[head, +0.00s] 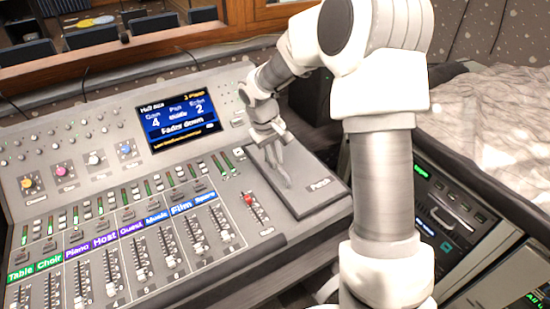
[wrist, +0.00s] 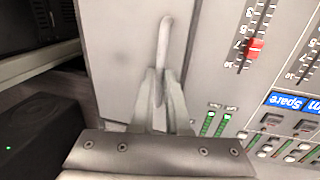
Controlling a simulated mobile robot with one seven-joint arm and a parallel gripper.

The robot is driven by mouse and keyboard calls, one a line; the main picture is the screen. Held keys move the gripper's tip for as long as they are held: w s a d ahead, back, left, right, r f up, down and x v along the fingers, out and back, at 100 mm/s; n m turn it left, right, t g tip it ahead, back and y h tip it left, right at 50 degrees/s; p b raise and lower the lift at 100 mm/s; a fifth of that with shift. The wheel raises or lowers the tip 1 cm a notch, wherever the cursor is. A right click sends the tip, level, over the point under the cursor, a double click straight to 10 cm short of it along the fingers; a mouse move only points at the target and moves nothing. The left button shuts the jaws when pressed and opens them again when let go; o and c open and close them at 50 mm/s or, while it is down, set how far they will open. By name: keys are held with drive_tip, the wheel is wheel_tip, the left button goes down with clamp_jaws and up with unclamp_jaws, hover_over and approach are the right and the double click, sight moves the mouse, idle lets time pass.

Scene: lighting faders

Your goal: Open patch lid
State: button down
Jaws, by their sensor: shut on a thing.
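The patch lid (head: 314,193) is a flat grey panel with a dark edge and a "Patch" label, at the right end of the mixing console. It looks closed, lying about level with the console top. My gripper (head: 284,178) is over the lid with its fingers pointing down. In the wrist view, my gripper (wrist: 160,95) is shut on a slim pale upright handle (wrist: 165,38) on the lid (wrist: 112,65). The fingers hide the handle's lower part.
The console (head: 130,200) has rows of faders and coloured channel labels. A red fader (head: 248,200) stands just left of the lid. A lit screen (head: 180,115) is behind it. Rack units (head: 445,215) are at the right, below the lid's level.

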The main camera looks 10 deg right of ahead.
idle(0.4)
drive_tip(key=w+d+p, duration=0.1)
drive_tip(key=w+d, duration=0.1)
drive_tip(key=d, duration=0.5)
drive_tip(key=w+d+p, duration=0.2)
drive_tip(key=w+d, duration=0.1)
drive_tip(key=d, duration=0.4)
drive_tip(key=shift+d, duration=0.3)
drive_tip(key=shift+r, duration=0.1)
drive_tip(key=c, duration=0.9)
unclamp_jaws()
drive_tip(key=shift+s, duration=0.1)
drive_tip(key=s+a+r, duration=0.1)
drive_tip(key=a+r, duration=0.2)
drive_tip(key=r, duration=1.4)
drive_tip(key=shift+a+p, duration=0.15)
drive_tip(key=shift+p, duration=0.25)
